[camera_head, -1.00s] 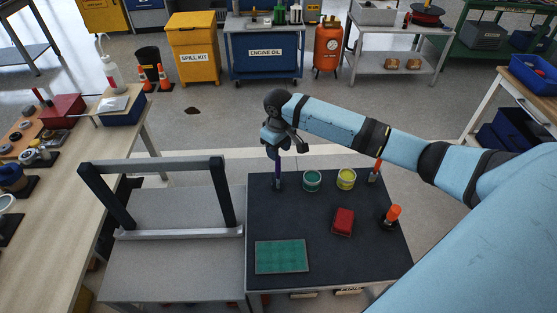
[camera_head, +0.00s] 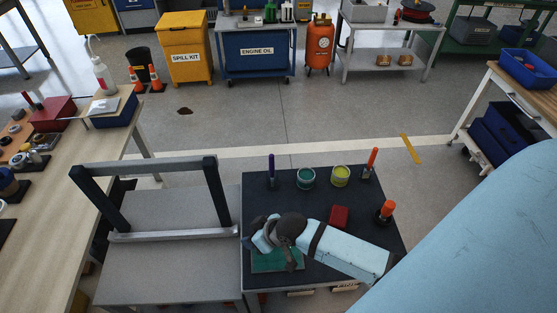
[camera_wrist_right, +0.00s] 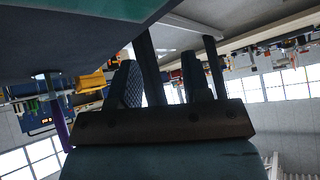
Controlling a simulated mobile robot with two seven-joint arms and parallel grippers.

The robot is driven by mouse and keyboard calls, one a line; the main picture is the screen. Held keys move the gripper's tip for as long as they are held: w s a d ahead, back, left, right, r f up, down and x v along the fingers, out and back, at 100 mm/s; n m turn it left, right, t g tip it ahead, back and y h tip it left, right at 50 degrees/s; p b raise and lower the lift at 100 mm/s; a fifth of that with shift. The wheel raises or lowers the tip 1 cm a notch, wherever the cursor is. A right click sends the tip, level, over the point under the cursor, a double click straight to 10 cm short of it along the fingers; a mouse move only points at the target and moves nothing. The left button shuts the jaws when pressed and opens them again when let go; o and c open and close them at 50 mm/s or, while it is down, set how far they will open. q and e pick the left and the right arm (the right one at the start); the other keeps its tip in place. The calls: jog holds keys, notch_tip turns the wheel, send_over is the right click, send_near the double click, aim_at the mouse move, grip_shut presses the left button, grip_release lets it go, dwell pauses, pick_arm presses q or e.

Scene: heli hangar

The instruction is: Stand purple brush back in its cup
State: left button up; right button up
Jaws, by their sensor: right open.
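The purple brush (camera_head: 271,165) stands upright in its small cup (camera_head: 272,184) at the back left of the dark table top. In the right wrist view, which is upside down, the purple brush (camera_wrist_right: 60,125) hangs at the left, clear of the fingers. My right gripper (camera_head: 251,236) is low over the green mat (camera_head: 275,264), on the near side of the brush and apart from it. Its fingers (camera_wrist_right: 162,82) are open with nothing between them in the wrist view. My left gripper is not in view.
A green tin (camera_head: 306,178) and a yellow tin (camera_head: 341,176) stand right of the brush. Orange-handled tools (camera_head: 371,160) (camera_head: 387,209) stand further right. A red block (camera_head: 339,215) lies mid-table. A dark frame (camera_head: 215,195) rises at the left.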

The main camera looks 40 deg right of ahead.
jog(key=s+t, duration=0.1)
jog(key=s, duration=0.2)
jog(key=s+t, duration=0.1)
jog(key=s, duration=0.3)
jog(key=s+t, duration=0.1)
jog(key=s, duration=0.2)
jog(key=shift+s+a+m+h, duration=0.3)
jog(key=shift+m+h, duration=0.1)
jog(key=shift+s+d+r+t, duration=0.1)
jog(key=shift+s+d+t, duration=0.05)
jog(key=shift+s+t, duration=0.35)
notch_tip(320, 180, up, 5)
jog(key=p, duration=0.5)
jog(key=shift+d+r+p, duration=0.15)
jog(key=shift+r+p, duration=0.05)
jog(key=shift+p, duration=0.1)
